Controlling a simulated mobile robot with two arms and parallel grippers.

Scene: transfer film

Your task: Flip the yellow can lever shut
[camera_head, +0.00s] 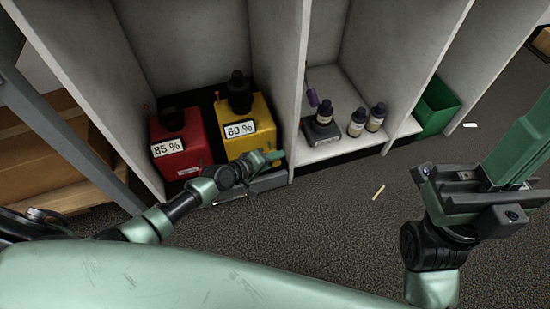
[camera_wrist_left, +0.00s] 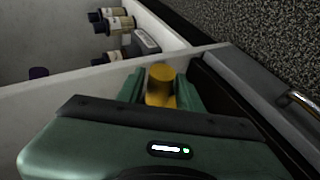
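The yellow can (camera_head: 262,112), labelled "60 %", stands in the left bay of the grey shelf, with a black cap on top. My left gripper (camera_head: 272,156) is low in front of its lower right side. In the left wrist view, its two green fingers (camera_wrist_left: 161,88) stand on either side of a round-ended yellow piece (camera_wrist_left: 161,76). That piece may be the can's lever. I cannot tell whether the fingers press on it. In the head view the arm covers this spot. My right gripper (camera_head: 505,165) is raised at the right, away from the cans.
A red can (camera_head: 187,150), labelled "85 %", stands left of the yellow can. A grey divider (camera_head: 279,75) separates the cans from several small bottles (camera_head: 357,122). A green bin (camera_head: 437,105) stands further right. The carpet in front is mostly clear.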

